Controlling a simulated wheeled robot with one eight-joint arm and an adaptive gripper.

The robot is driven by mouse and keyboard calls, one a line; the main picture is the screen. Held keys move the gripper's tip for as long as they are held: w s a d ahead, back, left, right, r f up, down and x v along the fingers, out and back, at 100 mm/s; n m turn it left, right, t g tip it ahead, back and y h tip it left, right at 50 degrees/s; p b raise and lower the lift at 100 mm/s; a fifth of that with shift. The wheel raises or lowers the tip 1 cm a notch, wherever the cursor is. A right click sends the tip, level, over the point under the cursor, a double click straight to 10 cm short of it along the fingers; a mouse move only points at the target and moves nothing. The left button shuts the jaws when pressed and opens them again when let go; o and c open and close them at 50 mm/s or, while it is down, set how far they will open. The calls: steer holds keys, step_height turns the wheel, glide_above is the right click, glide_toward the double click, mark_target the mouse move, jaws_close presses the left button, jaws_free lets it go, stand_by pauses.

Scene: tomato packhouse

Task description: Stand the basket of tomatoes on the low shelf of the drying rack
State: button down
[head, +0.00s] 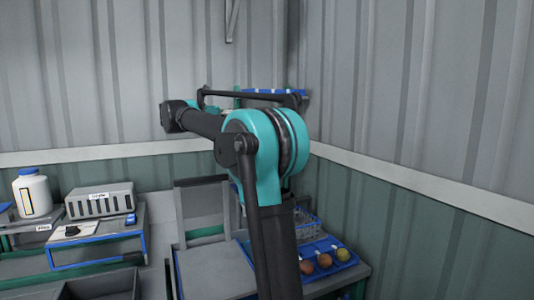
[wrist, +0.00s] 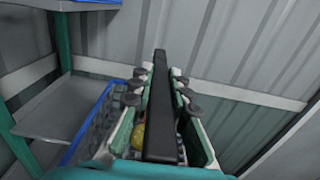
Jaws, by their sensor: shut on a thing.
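In the wrist view my gripper (wrist: 162,88) has its fingers closed on a long dark bar (wrist: 160,110), which looks like the handle of the basket. A yellow tomato (wrist: 138,135) shows below the bar, between the fingers. The blue-rimmed mesh wall (wrist: 88,130) at lower left looks like part of the basket, but most of it is hidden. A rack stands at the left with a green post (wrist: 62,42) and a grey shelf (wrist: 75,108). A blue-edged shelf (wrist: 85,3) is above it. In the head view my arm hides the gripper and most of the rack.
In the head view a blue tray (head: 332,246) with several tomatoes lies right of my arm, beside a mesh crate (head: 306,221). A grey chair-like stand (head: 203,205) is left of my arm. A bench with a white bottle (head: 33,195) and a grey box (head: 100,202) stands farther left. Corrugated walls close in behind.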

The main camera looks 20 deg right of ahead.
steer(key=w+d, duration=1.2)
steer(key=w, duration=0.4)
step_height(320, 180, down, 7)
stand_by(0.4)
steer(key=c, duration=1.5)
jaws_free()
steer(key=shift+f, duration=0.1)
steer(key=shift+o, duration=0.2)
steer(key=a, duration=1.2)
steer(key=shift+s, duration=0.2)
